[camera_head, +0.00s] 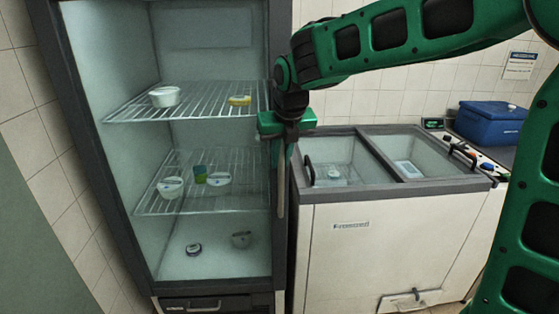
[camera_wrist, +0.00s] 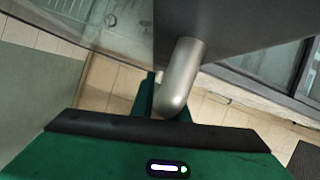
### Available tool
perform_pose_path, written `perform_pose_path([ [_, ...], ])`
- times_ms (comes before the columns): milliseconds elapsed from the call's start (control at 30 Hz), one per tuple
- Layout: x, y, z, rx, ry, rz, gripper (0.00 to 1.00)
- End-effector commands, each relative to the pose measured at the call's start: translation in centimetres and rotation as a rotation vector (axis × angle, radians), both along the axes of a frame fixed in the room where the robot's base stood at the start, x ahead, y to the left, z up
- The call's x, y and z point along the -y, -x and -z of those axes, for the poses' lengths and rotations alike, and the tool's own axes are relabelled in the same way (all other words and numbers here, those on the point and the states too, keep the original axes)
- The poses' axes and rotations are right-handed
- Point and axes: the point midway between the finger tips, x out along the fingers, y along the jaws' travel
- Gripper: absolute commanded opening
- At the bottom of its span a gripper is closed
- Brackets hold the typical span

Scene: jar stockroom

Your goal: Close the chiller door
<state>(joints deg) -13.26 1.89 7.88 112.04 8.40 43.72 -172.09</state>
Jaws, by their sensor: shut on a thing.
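My gripper (camera_head: 279,150) is at that door edge, pointing down. It is shut on the door handle (camera_head: 281,195), a vertical bar whose lower part shows below the fingers. In the wrist view the handle (camera_wrist: 183,72) is a bent silver tube beside the grey door, and it runs between the fingers of my gripper (camera_wrist: 155,98).
A chest freezer (camera_head: 385,240) with glass lids stands close to the right of the chiller. A white tub (camera_head: 165,96) and a yellow one (camera_head: 240,100) stand on the upper shelf.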

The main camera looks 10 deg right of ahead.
Motion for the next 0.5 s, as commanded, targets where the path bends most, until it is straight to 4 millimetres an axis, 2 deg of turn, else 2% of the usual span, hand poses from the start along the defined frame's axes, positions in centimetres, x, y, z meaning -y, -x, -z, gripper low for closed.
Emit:
perform_pose_path([
  [33, 0.22, -0.59, -0.34, 0.015, -0.003, 0.008, 0.0],
  [233, 0.38, -0.67, -0.43, 0.017, -0.003, 0.014, 0.0],
  [267, 0.41, -0.68, -0.44, 0.017, -0.003, 0.014, 0.19],
  [300, 0.43, -0.69, -0.44, 0.017, -0.003, 0.014, 0.28],
  [333, 0.45, -0.68, -0.43, 0.017, -0.003, 0.014, 0.33],
  [500, 0.51, -0.58, -0.3, 0.013, -0.002, 0.016, 0.33],
])
